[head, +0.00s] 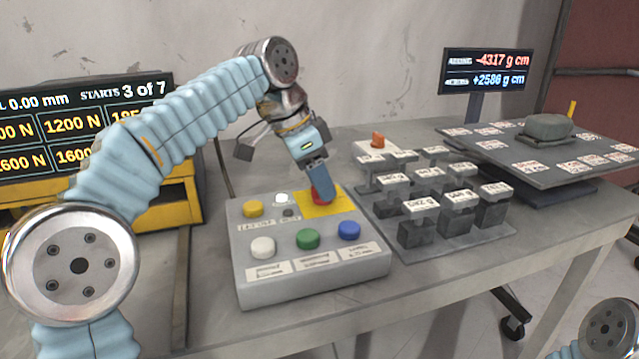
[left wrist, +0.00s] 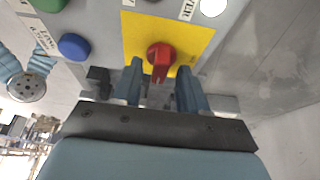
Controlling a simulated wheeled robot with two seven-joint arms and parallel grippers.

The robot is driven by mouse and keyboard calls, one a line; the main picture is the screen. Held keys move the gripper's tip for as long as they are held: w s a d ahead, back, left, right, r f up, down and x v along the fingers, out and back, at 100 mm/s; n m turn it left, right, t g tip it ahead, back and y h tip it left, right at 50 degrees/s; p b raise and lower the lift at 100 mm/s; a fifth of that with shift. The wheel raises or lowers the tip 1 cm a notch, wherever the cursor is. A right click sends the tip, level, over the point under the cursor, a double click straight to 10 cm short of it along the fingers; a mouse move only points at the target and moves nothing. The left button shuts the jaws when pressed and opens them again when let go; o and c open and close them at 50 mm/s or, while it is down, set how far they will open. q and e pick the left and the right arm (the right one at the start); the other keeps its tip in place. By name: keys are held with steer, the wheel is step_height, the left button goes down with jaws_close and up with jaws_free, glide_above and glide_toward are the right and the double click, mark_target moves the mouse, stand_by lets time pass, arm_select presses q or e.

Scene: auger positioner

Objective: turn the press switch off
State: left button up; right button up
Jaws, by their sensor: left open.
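The red rotary switch (head: 323,197) sits on a yellow plate (head: 338,208) at the back right of a grey control box (head: 313,290). In the left wrist view the red switch (left wrist: 160,58) shows its raised handle pointing toward my gripper. My left gripper (head: 320,193) points down over the switch and partly hides it in the head view. In the left wrist view its two fingers (left wrist: 160,70) are apart, one on each side of the handle. They hold nothing; a gap shows on both sides. My right gripper is not in view.
The box also bears white (head: 263,247), green (head: 308,239), blue (head: 349,230) and yellow (head: 253,209) buttons. To its right stand several labelled grey blocks (head: 421,225), a tilted plate (head: 550,150) and a readout screen (head: 487,70). A yellow-framed display (head: 90,120) stands left.

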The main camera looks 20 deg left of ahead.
arm_select(q)
jaws_close()
stand_by(0.5)
steer(key=n, duration=0.1)
steer(key=n+t+p, duration=0.1)
steer(key=n, duration=0.1)
steer(key=shift+s+d+r+n+y, duration=0.1)
steer(key=shift+d+r+n+y, duration=0.05)
steer(key=shift+n+y, duration=0.2)
steer(key=n+y+p, duration=0.1)
steer(key=n, duration=0.1)
steer(key=n+t+y+p, duration=0.1)
steer(key=n, duration=0.2)
steer(key=shift+d+n, duration=0.1)
steer(key=shift+n, duration=0.15)
steer(key=n+y+p, duration=0.1)
steer(key=n+y, duration=0.1)
steer(key=n, duration=0.2)
steer(key=shift+d+p, duration=0.15)
steer(key=shift+p, duration=0.2)
steer(key=shift+n+g+y+p, duration=0.4)
steer(key=shift+n+y, duration=0.35)
steer(key=shift+n, duration=1.65)
